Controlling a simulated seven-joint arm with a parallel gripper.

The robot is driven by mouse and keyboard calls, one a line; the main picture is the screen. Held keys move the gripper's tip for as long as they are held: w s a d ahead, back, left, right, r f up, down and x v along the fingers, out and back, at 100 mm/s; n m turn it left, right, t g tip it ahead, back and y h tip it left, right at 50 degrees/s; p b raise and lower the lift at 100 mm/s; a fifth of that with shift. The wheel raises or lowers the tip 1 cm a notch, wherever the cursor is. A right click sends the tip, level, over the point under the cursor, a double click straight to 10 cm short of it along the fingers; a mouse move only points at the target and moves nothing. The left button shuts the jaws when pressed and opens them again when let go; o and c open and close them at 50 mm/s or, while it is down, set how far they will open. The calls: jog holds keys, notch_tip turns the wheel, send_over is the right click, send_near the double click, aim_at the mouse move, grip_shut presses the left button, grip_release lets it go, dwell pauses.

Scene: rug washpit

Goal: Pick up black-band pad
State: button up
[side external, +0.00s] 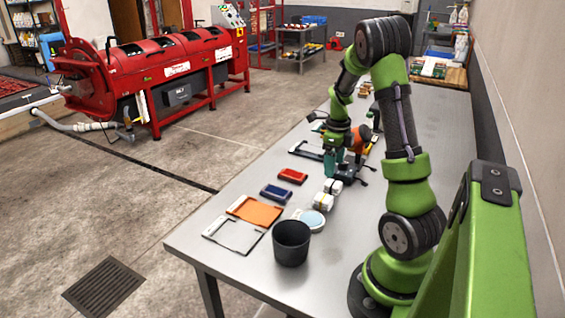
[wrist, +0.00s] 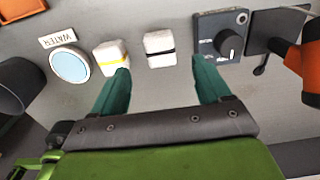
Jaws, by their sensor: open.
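The black-band pad (wrist: 160,42) is a small white block with a dark stripe across it. In the wrist view it lies on the table ahead of my open fingers, roughly centred between them. In the side view it is the farther white block (side external: 334,186). A similar white pad with a yellow band (wrist: 109,57) lies to its left, close by my left fingertip in the picture. It also shows in the side view (side external: 323,202). My gripper (wrist: 161,68) has green fingers spread wide with nothing between them. In the side view my gripper (side external: 330,168) is beyond the pads; its height is hard to judge.
A round dish by a WATER label (wrist: 69,64) and a dark cup (side external: 291,242) stand on the near side. A dark box with a knob (wrist: 222,36) and an orange-handled tool (wrist: 308,60) lie right of the pad. Red (side external: 292,175) and blue (side external: 276,192) blocks lie left.

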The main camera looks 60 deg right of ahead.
aim_at(333, 183)
notch_tip(333, 183, down, 8)
jog(key=shift+s, duration=0.15)
jog(key=c, duration=1)
jog(key=shift+r, duration=0.15)
jog(key=r, duration=0.3)
jog(key=shift+s+a+r, duration=0.15)
jog(key=shift+a+r, duration=0.1)
jog(key=shift+r, duration=0.1)
jog(key=s+a, duration=0.3)
jog(key=a, duration=0.1)
jog(key=s+a, duration=0.3)
jog(key=a, duration=0.1)
jog(key=s+a+r, duration=0.1)
jog(key=s+a, duration=0.2)
jog(key=a, duration=0.1)
jog(key=shift+s+a, duration=0.1)
jog(key=shift+s, duration=0.15)
